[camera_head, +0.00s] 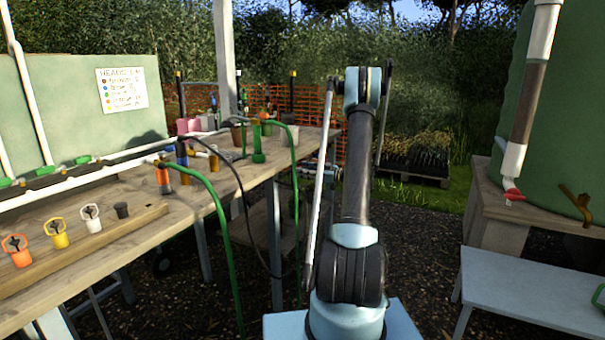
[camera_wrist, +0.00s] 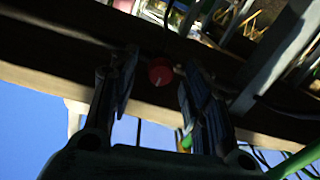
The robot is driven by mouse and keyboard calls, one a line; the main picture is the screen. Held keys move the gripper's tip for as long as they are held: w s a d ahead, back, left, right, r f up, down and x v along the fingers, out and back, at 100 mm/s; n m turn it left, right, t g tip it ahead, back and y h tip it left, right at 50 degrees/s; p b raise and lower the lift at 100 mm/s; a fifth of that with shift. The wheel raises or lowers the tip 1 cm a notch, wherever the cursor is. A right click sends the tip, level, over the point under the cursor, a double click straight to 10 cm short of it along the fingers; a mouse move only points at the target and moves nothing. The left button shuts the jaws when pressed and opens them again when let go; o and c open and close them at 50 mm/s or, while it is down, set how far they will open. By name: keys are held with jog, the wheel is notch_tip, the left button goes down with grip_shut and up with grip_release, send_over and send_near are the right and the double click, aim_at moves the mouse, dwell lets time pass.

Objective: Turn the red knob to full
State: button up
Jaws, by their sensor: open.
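A small round red knob (camera_wrist: 160,73) with a pale mark on its face shows in the wrist view, at a dark beam-like edge. My gripper (camera_wrist: 157,80) is open, with one dark finger on each side of the knob. Gaps show between the knob and both fingers; I cannot tell how far ahead of the tips it is. In the camera_head view my arm rises in the middle and my gripper cannot be made out. A red valve handle (camera_head: 512,195) shows there on the tank pipe at the right; I cannot tell whether it is the same part.
A wooden bench (camera_head: 150,225) with orange, yellow, white and dark fittings stands at the left. Green hoses (camera_head: 222,215) hang from it. A pale blue low table (camera_head: 535,290) and the green tank (camera_head: 565,120) stand at the right.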

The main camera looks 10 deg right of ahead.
jog(key=shift+w+a, duration=0.2)
jog(key=shift+a, duration=0.15)
grip_shut()
